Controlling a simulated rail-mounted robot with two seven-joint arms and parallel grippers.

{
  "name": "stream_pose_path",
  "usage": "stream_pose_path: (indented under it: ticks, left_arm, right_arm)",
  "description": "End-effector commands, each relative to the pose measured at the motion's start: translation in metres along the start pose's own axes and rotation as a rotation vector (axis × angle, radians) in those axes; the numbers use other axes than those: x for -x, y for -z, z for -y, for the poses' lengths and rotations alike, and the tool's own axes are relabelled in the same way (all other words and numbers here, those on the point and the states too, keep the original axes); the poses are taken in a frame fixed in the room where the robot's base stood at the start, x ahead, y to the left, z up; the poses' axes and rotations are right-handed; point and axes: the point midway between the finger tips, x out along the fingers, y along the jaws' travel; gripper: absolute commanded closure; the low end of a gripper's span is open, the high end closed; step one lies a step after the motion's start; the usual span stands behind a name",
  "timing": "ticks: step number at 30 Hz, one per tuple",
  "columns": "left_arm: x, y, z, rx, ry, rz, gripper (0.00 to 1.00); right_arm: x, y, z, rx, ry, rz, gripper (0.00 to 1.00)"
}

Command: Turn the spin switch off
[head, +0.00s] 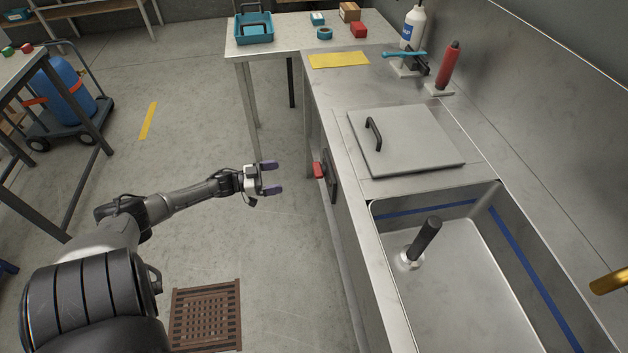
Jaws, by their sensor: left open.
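A red switch handle (319,170) sticks out to the left from a dark plate (332,176) on the front side of the steel counter. This looks like the spin switch; its exact setting cannot be told. My left gripper (270,177) is open and empty, with purple fingertips pointing right toward the red handle. A clear gap lies between the fingertips and the handle, so they do not touch. My right gripper is not in view.
The steel counter (345,130) carries a square lid (405,138) with a black handle. A sink basin (460,270) with a black upright handle (427,236) is nearer. A table (285,40) stands beyond. Open floor lies around my left arm, with a brown grate (206,314).

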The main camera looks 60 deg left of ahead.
Motion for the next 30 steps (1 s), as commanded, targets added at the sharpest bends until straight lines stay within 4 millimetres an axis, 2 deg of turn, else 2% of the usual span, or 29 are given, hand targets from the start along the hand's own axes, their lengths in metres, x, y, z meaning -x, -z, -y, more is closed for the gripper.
stream_pose_path:
  ticks: [4, 7, 21, 30]
  left_arm:
    - [-0.002, -0.002, 0.005, 0.000, -0.019, -0.014, 0.04]
    - [-0.013, -0.002, 0.005, 0.000, -0.022, -0.017, 0.04]
    - [-0.097, -0.001, 0.004, 0.000, -0.021, -0.018, 0.04]
    - [-0.128, 0.000, 0.003, 0.001, -0.020, -0.015, 0.04]
  right_arm:
    - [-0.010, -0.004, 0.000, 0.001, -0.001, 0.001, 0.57]
    - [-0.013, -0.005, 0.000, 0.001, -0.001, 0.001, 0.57]
    - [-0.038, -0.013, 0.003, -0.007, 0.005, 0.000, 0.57]
    - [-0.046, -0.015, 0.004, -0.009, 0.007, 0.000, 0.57]
